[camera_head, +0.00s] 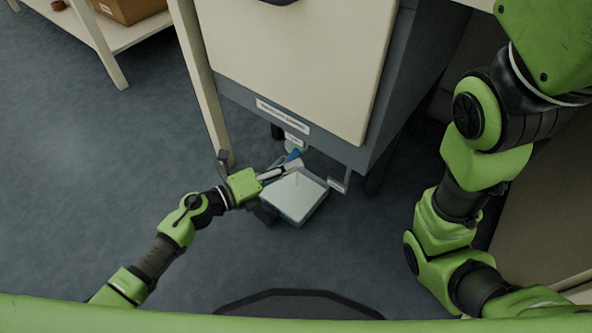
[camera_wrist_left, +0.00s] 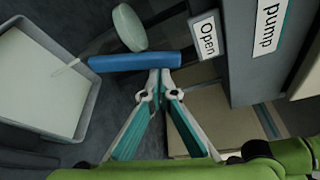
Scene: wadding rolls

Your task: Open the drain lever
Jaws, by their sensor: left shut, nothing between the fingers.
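The drain lever is a blue bar (camera_head: 292,156) low at the front of the cabinet. In the left wrist view the blue lever (camera_wrist_left: 135,62) lies across the picture, just beyond my fingertips. My left gripper (camera_head: 297,164) is shut and empty, with its tips at the lever. In the left wrist view its fingers (camera_wrist_left: 158,76) meet at the lever's lower edge; I cannot tell whether they press on it.
A pale tray (camera_head: 316,213) stands on the floor under the lever; it also shows in the left wrist view (camera_wrist_left: 80,118). A round pale green part (camera_wrist_left: 129,27) is behind the lever. The cabinet (camera_head: 300,70) rises above. Open floor (camera_head: 100,170) lies at left.

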